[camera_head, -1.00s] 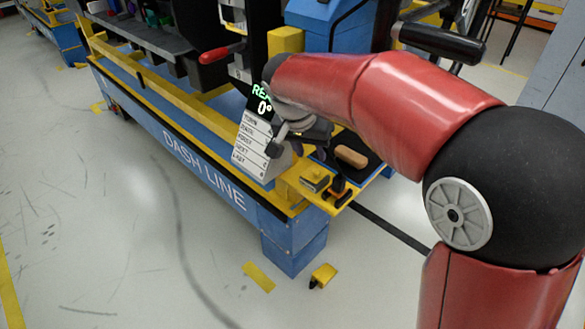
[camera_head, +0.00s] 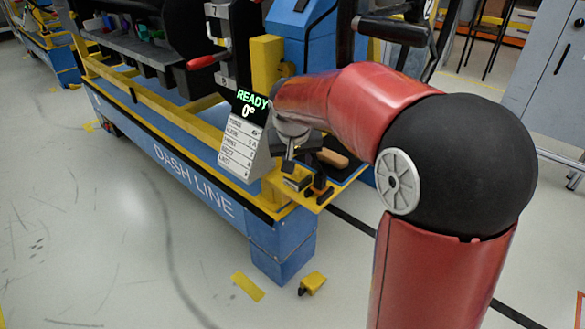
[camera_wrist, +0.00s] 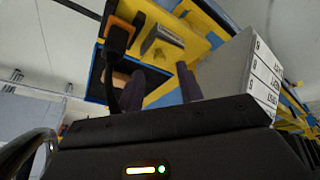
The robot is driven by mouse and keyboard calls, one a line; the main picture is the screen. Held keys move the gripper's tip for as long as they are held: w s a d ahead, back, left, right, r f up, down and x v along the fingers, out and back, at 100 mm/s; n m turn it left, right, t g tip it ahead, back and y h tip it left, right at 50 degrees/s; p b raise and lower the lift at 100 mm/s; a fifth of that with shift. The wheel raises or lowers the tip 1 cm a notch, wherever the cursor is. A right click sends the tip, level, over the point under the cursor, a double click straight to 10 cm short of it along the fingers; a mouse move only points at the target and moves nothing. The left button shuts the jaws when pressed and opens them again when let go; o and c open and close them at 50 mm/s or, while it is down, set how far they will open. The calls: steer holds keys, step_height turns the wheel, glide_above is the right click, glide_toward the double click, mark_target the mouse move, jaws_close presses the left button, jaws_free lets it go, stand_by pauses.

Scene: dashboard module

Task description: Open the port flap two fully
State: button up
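I cannot pick out port flap two in either view. A sign with a dark display (camera_head: 250,105) reads "READY" and "0°" above a white list panel (camera_head: 240,150), on the corner of the blue and yellow dash line frame (camera_head: 282,245). My gripper (camera_head: 300,158) is beside this panel, above the corner shelf, and my forearm partly hides it. In the wrist view, the two dark fingers of my gripper (camera_wrist: 166,86) stand apart with nothing visible between them. The white panel (camera_wrist: 240,72) is to their right.
The corner shelf holds a tan block (camera_head: 332,158), a grey block (camera_head: 297,182) and a black and orange item (camera_head: 319,190). A red-handled lever (camera_head: 208,60) sticks out above the frame. A yellow item (camera_head: 312,284) lies on the floor. The floor at left is open.

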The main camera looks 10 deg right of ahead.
mark_target(298, 169)
steer(key=shift+x, duration=1.95)
